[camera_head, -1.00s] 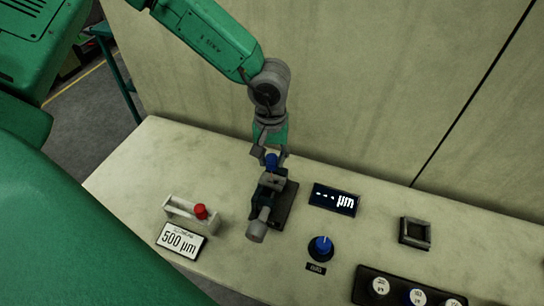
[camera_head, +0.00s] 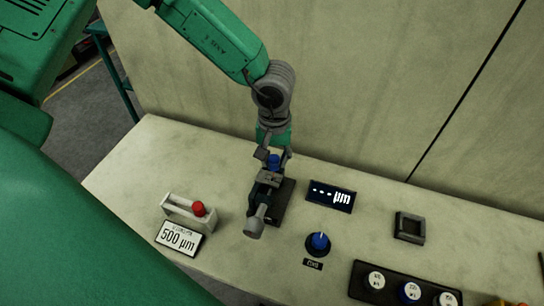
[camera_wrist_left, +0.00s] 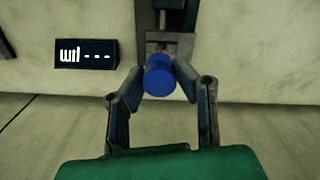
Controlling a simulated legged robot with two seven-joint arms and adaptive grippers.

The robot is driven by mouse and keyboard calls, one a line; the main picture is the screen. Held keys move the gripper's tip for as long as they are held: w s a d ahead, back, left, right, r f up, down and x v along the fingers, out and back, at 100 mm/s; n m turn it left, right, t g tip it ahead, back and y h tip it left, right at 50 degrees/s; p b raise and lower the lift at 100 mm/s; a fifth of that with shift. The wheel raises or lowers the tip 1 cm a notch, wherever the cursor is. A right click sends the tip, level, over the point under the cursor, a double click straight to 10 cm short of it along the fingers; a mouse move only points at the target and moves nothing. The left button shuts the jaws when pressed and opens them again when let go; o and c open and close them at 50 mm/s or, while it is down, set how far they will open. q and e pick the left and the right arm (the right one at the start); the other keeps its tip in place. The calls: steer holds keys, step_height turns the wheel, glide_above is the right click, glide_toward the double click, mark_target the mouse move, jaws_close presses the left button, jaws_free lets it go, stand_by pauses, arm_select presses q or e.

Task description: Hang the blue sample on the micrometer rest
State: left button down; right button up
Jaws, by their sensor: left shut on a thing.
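The blue sample (camera_head: 273,161) is a small blue cylinder. My left gripper (camera_head: 272,157) is shut on it at the back end of the micrometer rest (camera_head: 266,186), a dark metal device with a grey barrel pointing to the front. In the left wrist view the blue sample (camera_wrist_left: 159,76) sits between the two fingertips (camera_wrist_left: 160,75), right at the near end of the rest (camera_wrist_left: 168,35). I cannot tell whether the sample touches the rest. My right gripper is not in view.
A display (camera_head: 331,195) reading dashes and µm stands right of the rest. A blue knob (camera_head: 318,243), a square grey frame (camera_head: 409,227) and a rack of round pieces (camera_head: 393,287) lie further right. A white holder with a red piece (camera_head: 198,209) and a 500 µm sign (camera_head: 179,238) stand left.

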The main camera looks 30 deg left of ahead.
arm_select(q)
steer(key=shift+d+r, duration=0.2)
steer(key=shift+d, duration=0.5)
steer(key=shift+a+p, duration=0.1)
steer(key=shift+p, duration=0.25)
steer(key=shift+a+f, duration=0.2)
steer(key=shift+a, duration=0.35)
steer(key=shift+d+r, duration=0.2)
steer(key=shift+d, duration=0.55)
steer(key=shift+a+f, duration=0.6)
steer(key=shift+a, duration=0.2)
steer(key=shift+d+f+b, duration=0.2)
steer(key=shift+d+b, duration=0.1)
steer(key=shift+d, duration=0.3)
steer(key=shift+r, duration=0.25)
steer(key=shift+a+r+p, duration=0.1)
steer(key=shift+a+p, duration=0.2)
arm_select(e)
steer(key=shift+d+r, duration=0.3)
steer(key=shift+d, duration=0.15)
arm_select(q)
steer(key=shift+d, duration=0.1)
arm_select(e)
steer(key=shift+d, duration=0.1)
